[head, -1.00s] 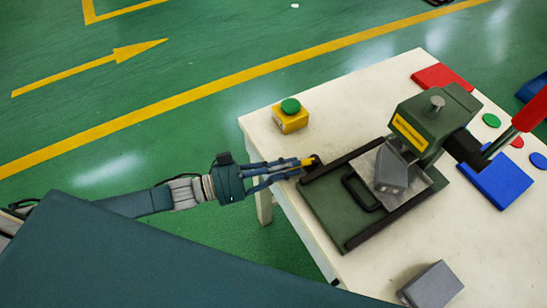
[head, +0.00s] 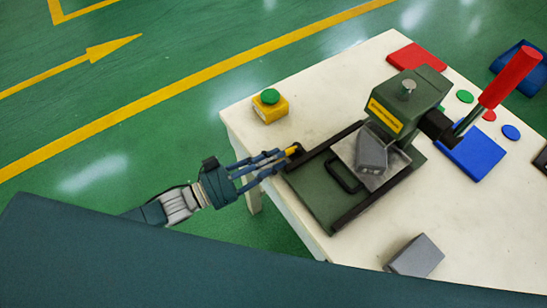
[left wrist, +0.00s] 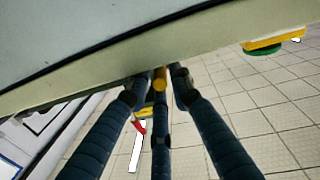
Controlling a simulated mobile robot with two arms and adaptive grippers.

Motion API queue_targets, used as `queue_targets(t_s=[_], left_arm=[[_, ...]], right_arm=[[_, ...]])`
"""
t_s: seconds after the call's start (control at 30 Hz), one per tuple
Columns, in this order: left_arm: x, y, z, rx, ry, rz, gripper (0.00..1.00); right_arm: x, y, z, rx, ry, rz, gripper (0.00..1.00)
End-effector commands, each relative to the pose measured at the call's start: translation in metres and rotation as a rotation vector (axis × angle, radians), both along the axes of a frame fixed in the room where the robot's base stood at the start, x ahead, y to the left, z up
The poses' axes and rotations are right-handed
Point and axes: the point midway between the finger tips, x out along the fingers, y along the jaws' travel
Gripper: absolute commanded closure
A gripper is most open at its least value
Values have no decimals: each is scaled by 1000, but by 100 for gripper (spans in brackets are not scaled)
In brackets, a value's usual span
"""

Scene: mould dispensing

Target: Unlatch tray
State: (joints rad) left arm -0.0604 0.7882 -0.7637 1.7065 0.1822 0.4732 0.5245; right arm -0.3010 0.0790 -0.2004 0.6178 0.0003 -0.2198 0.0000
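The green tray base (head: 318,192) with dark side rails lies at the table's front left edge. A black handle (head: 343,172) and a metal plate bearing a grey block (head: 372,152) sit on it, under the green press (head: 408,98). A small yellow-tipped latch (head: 292,151) is at the near left rail's end. My left gripper (head: 283,157) reaches it from the left, fingers spread around the yellow piece; the left wrist view shows the yellow piece (left wrist: 160,78) between the fingertips. Firm contact cannot be told. My right gripper is not in view.
A yellow box with a green button (head: 270,105) stands at the table's left corner. A grey block (head: 416,256) lies near the front edge. A red-handled lever (head: 510,77) rises right of the press. Coloured plates and discs lie behind it.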

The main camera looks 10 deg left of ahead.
Motion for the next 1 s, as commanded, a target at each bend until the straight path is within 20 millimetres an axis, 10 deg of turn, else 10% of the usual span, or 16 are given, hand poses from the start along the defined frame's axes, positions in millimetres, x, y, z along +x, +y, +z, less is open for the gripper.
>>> queue_targets(t_s=[0.6, 1.0], left_arm=[[-69, 80, -2, 3, 5, 0, 78], [-78, 91, -1, 1, 1, 0, 78]], right_arm=[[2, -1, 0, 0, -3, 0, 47], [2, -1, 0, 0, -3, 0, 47]])
